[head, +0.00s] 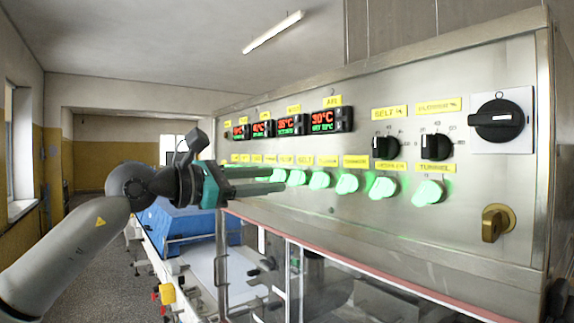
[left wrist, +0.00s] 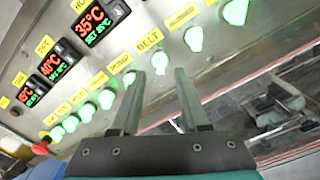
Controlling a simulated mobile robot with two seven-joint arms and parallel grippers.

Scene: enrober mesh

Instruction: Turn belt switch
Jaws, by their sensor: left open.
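The belt switch (left wrist: 160,62) is a lit green knob beside a yellow BELT label (left wrist: 150,40) in the left wrist view. It belongs to a row of green knobs on the steel control panel (head: 470,80). My left gripper (left wrist: 160,74) is open and empty. Its two fingertips lie either side of the belt switch in that picture; I cannot tell whether they touch it. In the head view, my left gripper (head: 284,180) reaches from the left to the row of green knobs and covers part of it. My right gripper is not in view.
Other green knobs (head: 347,184) sit close by in the row. Temperature displays (head: 292,125), black knobs (head: 435,147) and a black rotary switch (head: 499,119) are above; a brass-coloured handle (head: 497,222) is at lower right. A red-edged clear cover lies below the panel.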

